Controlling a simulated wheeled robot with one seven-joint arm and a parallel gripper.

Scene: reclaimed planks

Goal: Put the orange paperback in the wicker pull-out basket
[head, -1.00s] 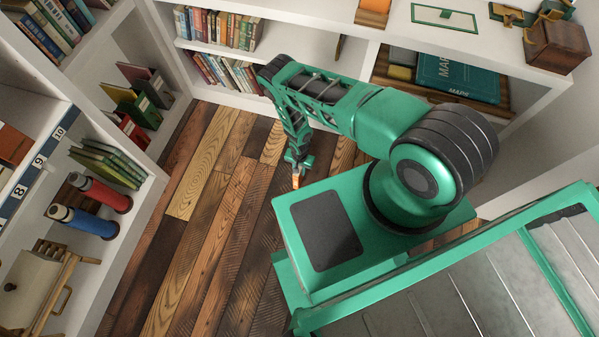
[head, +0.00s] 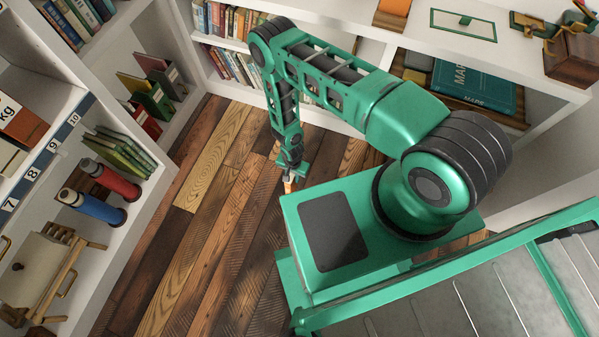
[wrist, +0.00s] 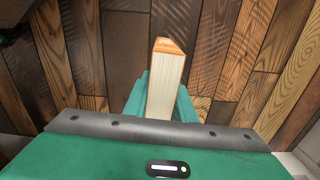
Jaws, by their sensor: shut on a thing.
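My gripper (head: 289,176) hangs over the plank floor, in front of my base. In the wrist view my gripper (wrist: 163,100) is shut on the orange paperback (wrist: 166,72). The book is held on edge, its pale page block facing the camera and an orange cover edge at the far end. In the head view only a small orange and cream bit of the paperback (head: 288,187) shows below the fingers. I cannot make out a wicker pull-out basket in either view.
A bookcase with a white top (head: 330,20) runs along the back. The plank floor (head: 215,200) between them is clear.

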